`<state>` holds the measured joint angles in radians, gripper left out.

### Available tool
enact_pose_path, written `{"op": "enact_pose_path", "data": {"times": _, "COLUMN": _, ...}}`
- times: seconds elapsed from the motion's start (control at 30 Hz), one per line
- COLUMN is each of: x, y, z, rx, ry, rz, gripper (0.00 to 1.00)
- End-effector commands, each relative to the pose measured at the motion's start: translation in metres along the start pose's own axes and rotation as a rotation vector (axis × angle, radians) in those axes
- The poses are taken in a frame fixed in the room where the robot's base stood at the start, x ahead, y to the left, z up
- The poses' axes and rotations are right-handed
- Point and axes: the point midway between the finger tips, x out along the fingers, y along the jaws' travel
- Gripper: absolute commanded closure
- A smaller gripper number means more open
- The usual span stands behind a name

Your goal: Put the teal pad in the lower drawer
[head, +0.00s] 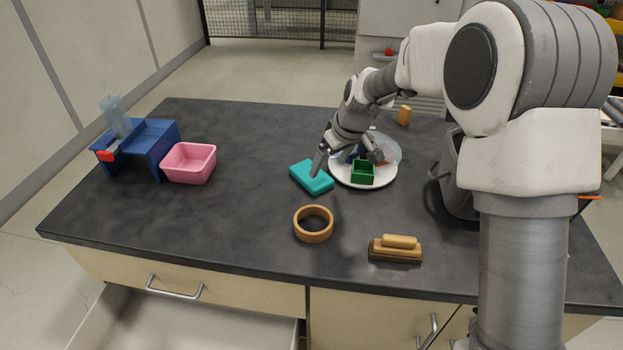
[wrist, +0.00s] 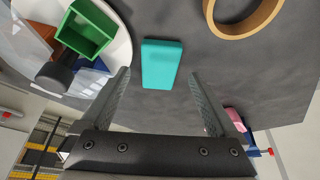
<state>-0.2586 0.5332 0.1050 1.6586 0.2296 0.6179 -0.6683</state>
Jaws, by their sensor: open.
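The teal pad (head: 311,177) lies flat on the dark worktop, just left of the white plate. In the wrist view the teal pad (wrist: 161,64) sits ahead of the fingertips, between their lines. My gripper (head: 346,158) is open and empty, above the worktop close to the pad; its two fingers (wrist: 165,78) stand apart on either side of the pad's width. The lower drawer (head: 190,322) is pulled open below the worktop at the front left, and its visible inside looks empty. A closed drawer front with a handle (head: 176,288) is above it.
A white plate (head: 378,181) holds a green box (head: 362,172) and other items. A wooden ring (head: 313,224) and a brush (head: 396,248) lie nearer the front edge. A pink bin (head: 189,163) and blue stand (head: 150,144) are at left. A grey container (head: 455,185) is at right.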

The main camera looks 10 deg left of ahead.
Motion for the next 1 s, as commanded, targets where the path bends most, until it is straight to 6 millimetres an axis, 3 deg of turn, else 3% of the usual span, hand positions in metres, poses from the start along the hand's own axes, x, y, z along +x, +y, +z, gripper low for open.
{"op": "enact_pose_path", "data": {"times": 0.1, "x": 0.018, "y": -0.001, "z": 0.0, "rx": 0.0, "ry": -0.001, "rz": -0.001, "gripper": 0.05}}
{"op": "enact_pose_path", "data": {"times": 0.37, "x": 0.032, "y": -0.001, "z": 0.001, "rx": 0.0, "ry": -0.001, "rz": -0.001, "gripper": 0.05}}
{"op": "enact_pose_path", "data": {"times": 0.63, "x": 0.071, "y": -0.002, "z": 0.004, "rx": 0.0, "ry": -0.002, "rz": -0.001, "gripper": 0.05}}
{"op": "enact_pose_path", "data": {"times": 0.9, "x": 0.076, "y": -0.001, "z": 0.002, "rx": 0.0, "ry": 0.001, "rz": 0.001, "gripper": 0.05}}
{"op": "enact_pose_path", "data": {"times": 1.0, "x": 0.076, "y": -0.001, "z": 0.002, "rx": 0.0, "ry": 0.001, "rz": 0.0, "gripper": 0.21}}
